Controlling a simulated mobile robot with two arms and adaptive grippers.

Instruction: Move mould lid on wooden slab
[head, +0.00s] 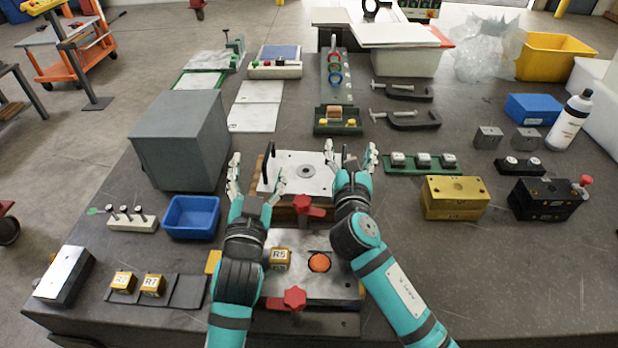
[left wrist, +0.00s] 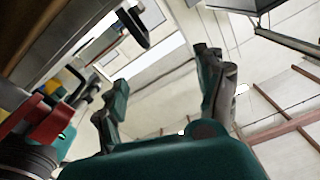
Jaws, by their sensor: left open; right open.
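The mould lid, a silver plate (head: 320,183) with a round centre hole and a black handle at each end, lies over the wooden slab (head: 258,173), whose brown edge shows at its left. Whether it rests fully flat I cannot tell. My left gripper (head: 257,172) is open and empty by the left handle (head: 269,162). My right gripper (head: 353,156) is open and empty by the right handle. In the left wrist view, my open left fingers (left wrist: 162,80) are apart from a black handle (left wrist: 133,27); brown wood (left wrist: 45,25) shows at upper left.
The mould base (head: 325,285) with an R5 block (head: 279,258), an orange disc (head: 319,262) and red knobs (head: 295,298) is in front. A grey box (head: 180,140) and blue bin (head: 192,216) stand left; a gold block (head: 454,198) stands right.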

